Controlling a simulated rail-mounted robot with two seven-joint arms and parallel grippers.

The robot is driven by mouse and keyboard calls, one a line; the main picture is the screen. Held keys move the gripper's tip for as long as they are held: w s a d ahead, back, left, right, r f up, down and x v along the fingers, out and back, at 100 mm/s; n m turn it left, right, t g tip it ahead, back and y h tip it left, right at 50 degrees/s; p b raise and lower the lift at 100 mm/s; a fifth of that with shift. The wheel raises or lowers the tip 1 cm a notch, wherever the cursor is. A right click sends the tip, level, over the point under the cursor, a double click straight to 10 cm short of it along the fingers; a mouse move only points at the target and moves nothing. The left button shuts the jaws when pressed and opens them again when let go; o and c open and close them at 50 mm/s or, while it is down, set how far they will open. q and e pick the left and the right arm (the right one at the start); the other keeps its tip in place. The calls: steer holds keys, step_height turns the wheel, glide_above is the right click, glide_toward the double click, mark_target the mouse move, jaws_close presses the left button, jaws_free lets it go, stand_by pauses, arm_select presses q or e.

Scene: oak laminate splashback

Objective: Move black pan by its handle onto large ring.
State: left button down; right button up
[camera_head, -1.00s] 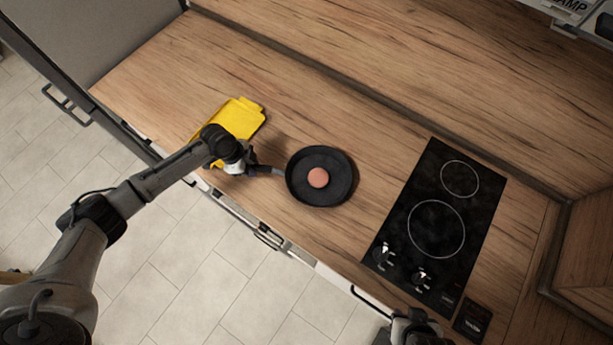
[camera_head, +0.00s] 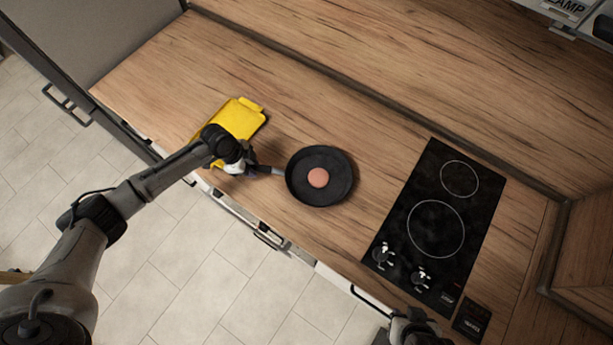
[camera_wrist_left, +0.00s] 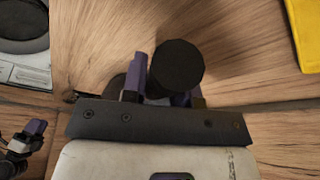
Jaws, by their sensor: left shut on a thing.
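The black pan (camera_head: 334,187) rests on the wooden counter, left of the cooktop, with a round orange-brown piece (camera_head: 318,178) in it. Its handle (camera_head: 272,171) points left, to my left gripper (camera_head: 254,169). In the left wrist view, the purple fingers of the left gripper (camera_wrist_left: 170,88) are shut on the handle, whose dark round end (camera_wrist_left: 177,67) faces the camera. The large ring (camera_head: 436,229) is the bigger circle on the black cooktop, bare. My right gripper (camera_wrist_left: 30,138) shows small at the left of the left wrist view; its opening is unclear.
A yellow tray-like item (camera_head: 239,119) lies just behind my left gripper. The smaller ring (camera_head: 460,179) is empty, and knobs (camera_head: 382,255) sit at the cooktop's front. The counter between pan and cooktop is clear. A wooden splashback runs along the back.

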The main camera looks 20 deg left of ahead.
arm_select(q)
steer(key=shift+r+p, duration=0.85)
steer(key=shift+r, duration=0.25)
steer(key=shift+r+p, duration=1.3)
steer(key=shift+r, duration=0.15)
